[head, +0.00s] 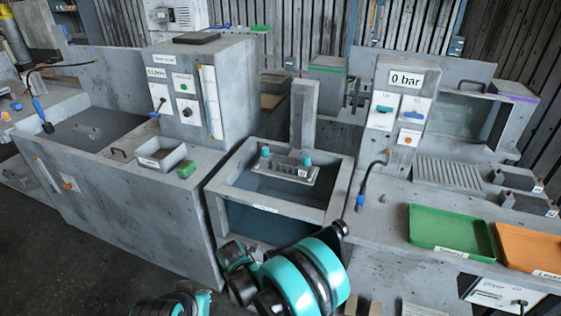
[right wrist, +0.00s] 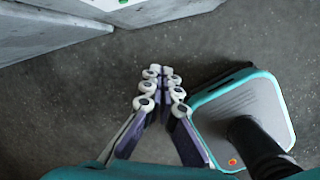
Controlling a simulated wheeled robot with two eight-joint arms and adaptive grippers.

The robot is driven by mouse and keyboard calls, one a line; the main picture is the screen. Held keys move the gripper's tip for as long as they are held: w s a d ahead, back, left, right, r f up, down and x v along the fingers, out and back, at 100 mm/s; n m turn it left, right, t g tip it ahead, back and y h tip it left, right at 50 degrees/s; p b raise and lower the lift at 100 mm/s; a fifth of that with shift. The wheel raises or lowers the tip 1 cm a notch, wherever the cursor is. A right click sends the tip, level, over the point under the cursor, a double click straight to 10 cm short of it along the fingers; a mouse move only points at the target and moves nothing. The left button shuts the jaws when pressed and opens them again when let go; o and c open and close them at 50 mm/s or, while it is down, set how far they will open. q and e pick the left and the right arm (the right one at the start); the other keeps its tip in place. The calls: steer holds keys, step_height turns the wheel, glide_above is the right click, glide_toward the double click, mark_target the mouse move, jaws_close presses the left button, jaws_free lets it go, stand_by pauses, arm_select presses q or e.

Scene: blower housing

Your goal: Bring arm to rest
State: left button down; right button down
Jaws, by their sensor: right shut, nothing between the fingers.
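My right gripper (right wrist: 162,78) shows in the right wrist view. Its two pale-tipped fingers are together, with nothing between them. It hangs over bare dark floor (right wrist: 95,105), next to my own teal-edged base. In the head view, teal and black links of my own arms show at the bottom edge, in front of the middle tank. No gripper fingers can be made out there. My left gripper is not in view.
A grey wall or cabinet side (right wrist: 50,35) stands at the top left of the right wrist view. In the head view are a concrete tank (head: 225,205), a grey basin bench (head: 130,205), a green tray (head: 450,232) and an orange tray (head: 535,248).

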steer(key=s+d+r+m+t, duration=0.2)
steer(key=s+d+r+m, duration=0.1)
steer(key=d+r+m, duration=1.2)
steer(key=s+d+r+m+t, duration=0.1)
steer(key=s+d+r+m, duration=0.4)
steer(key=s+d+m, duration=0.1)
steer(key=s+d+r+m+t, duration=0.1)
steer(key=s+d+r+m, duration=0.3)
steer(key=s+d, duration=0.5)
steer(key=shift+s+r+m, duration=0.15)
steer(key=shift+r+m, duration=0.25)
steer(key=shift+m, duration=0.5)
